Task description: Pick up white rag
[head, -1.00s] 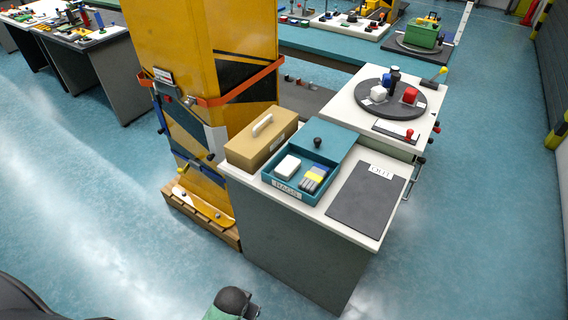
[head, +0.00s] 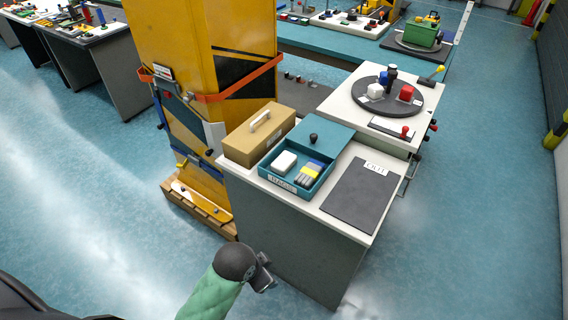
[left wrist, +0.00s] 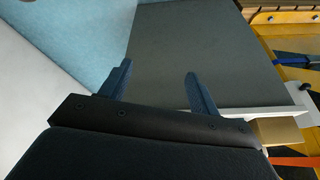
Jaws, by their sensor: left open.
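The white rag (head: 285,162) is a small folded white block in the left part of the teal box (head: 288,198) labelled "RAGS" on the white-topped cabinet. Grey, yellow and blue rags (head: 310,174) lie to its right in the same box. My left gripper (head: 266,276) is low in front of the cabinet's side, below the worktop and apart from the box. In the left wrist view its two fingers (left wrist: 157,72) are spread with nothing between them. My right gripper is not in view.
A teal lid (head: 322,139) with a black knob sits behind the open part of the box. A tan handled box (head: 250,148) stands left, a dark "OUT" mat (head: 358,198) lies right. The worktop edge and grey cabinet side (head: 290,250) are close to my left gripper.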

